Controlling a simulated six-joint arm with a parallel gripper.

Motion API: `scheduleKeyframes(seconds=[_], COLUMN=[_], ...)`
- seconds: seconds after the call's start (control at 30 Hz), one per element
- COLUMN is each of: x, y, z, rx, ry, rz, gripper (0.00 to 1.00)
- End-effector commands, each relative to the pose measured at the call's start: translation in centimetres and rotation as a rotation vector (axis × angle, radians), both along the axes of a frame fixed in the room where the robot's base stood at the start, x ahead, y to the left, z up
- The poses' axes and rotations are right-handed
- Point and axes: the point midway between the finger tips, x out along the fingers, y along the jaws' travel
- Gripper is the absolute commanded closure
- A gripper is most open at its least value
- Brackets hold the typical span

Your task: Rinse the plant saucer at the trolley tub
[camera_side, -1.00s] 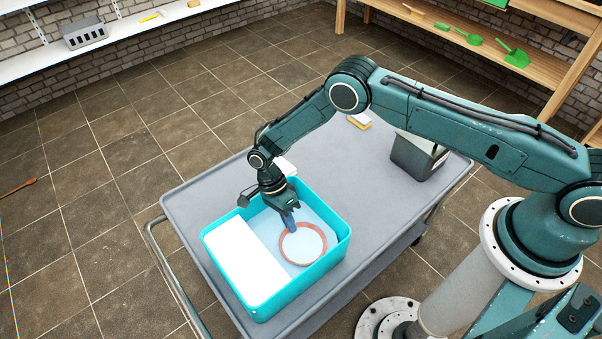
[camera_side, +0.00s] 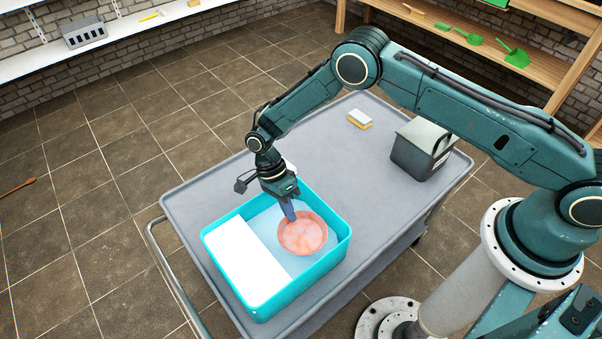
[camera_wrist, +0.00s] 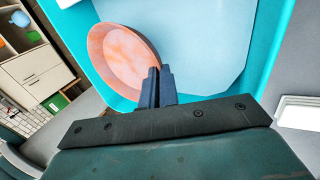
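The plant saucer (camera_side: 303,234), round and terracotta with pale patches, is in the right half of the turquoise tub (camera_side: 300,287). My gripper (camera_side: 291,213) is above the tub, pointing down, with its dark blue fingers shut on the saucer's rim. In the wrist view the fingers (camera_wrist: 155,88) pinch the near rim of the tilted saucer (camera_wrist: 123,58). Pale blue water (camera_wrist: 205,45) lies in the tub. The saucer's inner face shows clear of the water. I cannot tell whether its lower edge touches the water.
A white panel (camera_side: 243,262) covers the tub's left part. The tub stands on a grey trolley (camera_side: 215,185). A yellow-and-white sponge (camera_side: 360,119) and a dark grey bin (camera_side: 420,153) stand at the back. A white item (camera_side: 291,166) is partly hidden behind my gripper.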

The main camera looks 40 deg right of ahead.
Motion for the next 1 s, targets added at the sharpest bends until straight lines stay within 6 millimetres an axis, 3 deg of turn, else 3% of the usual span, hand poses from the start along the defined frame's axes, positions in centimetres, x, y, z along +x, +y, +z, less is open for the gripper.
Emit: scheduleKeyframes(seconds=[0.43, 1.0], x=[0.0, 0.0], y=[0.0, 0.0], z=[2.5, 2.8], rx=[0.001, 0.0], ry=[0.0, 0.001], rz=[0.0, 0.001], gripper=[1.0, 1.0])
